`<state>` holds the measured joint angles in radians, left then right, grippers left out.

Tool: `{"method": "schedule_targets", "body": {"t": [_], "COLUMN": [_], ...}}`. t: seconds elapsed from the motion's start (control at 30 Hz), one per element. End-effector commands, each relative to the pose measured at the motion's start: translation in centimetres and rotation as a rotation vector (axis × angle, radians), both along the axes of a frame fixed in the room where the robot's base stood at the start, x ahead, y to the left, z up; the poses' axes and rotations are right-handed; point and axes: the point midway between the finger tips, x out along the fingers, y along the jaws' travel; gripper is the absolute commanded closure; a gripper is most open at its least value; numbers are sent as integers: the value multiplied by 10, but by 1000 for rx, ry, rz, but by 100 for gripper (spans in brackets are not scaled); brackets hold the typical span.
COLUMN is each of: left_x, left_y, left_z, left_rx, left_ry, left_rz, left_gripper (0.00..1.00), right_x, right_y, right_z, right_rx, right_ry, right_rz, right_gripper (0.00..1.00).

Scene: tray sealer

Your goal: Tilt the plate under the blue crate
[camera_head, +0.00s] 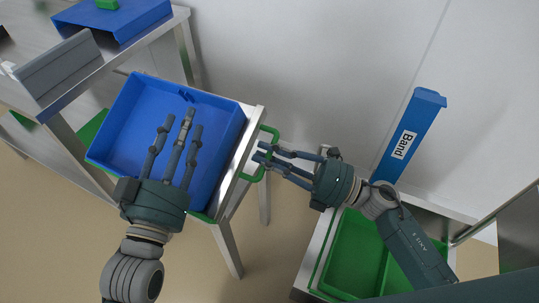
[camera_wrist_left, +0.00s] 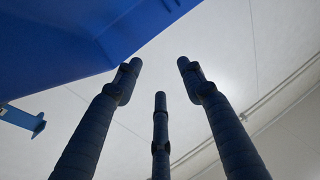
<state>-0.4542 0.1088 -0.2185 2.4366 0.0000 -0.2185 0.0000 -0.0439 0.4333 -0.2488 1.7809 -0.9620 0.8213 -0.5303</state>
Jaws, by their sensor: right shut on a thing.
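The blue crate (camera_head: 222,120) rests on a metal plate (camera_head: 247,150) at the left of the head view. Its side also shows in the left wrist view (camera_wrist_left: 90,35). A green handle (camera_head: 276,137) stands out from the plate's right edge. My right gripper (camera_head: 262,155) is shut on this handle from the right. My left gripper (camera_head: 177,128) appears over the crate in the head view, its fingers spread and empty. In the left wrist view its three fingers (camera_wrist_left: 158,85) are apart, with nothing between them. I cannot tell how far the plate is tilted.
A metal table (camera_head: 80,85) with a grey block (camera_head: 58,72) and a blue tray (camera_head: 125,25) stands at upper left. A green crate (camera_head: 355,255) is below my right arm. A blue post marked "Band" (camera_head: 418,125) stands by the wall.

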Motion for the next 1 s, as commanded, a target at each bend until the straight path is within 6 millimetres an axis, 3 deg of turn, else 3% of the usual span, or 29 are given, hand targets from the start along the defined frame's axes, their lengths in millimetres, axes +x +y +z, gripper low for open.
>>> {"method": "schedule_targets", "body": {"t": [0.03, 0.33, 0.37, 0.47, 0.8, 1.0], "left_x": [1, 1, 1, 1, 1, 1], "left_y": [0, 1, 1, 0, 0, 0], "left_z": [-3, -6, -6, -5, -6, -6], "left_rx": [4, 7, 7, 6, 7, 6], "left_ry": [14, 23, 23, 22, 22, 22], "left_rz": [1, 1, 1, 1, 0, 1], "left_gripper": [60, 60, 60, 60, 60, 60], "right_x": [-1, -2, -2, -2, -3, -15], "right_y": [1, 1, 1, 1, -3, -30], "right_z": [7, 7, 7, 6, 2, -5], "right_rx": [2, -3, -3, -3, -7, -10], "right_ry": [-16, -24, -24, -22, -14, -12], "right_rz": [3, 3, 3, 3, 0, -1], "right_gripper": [100, 100, 81, 64, 64, 64]}}
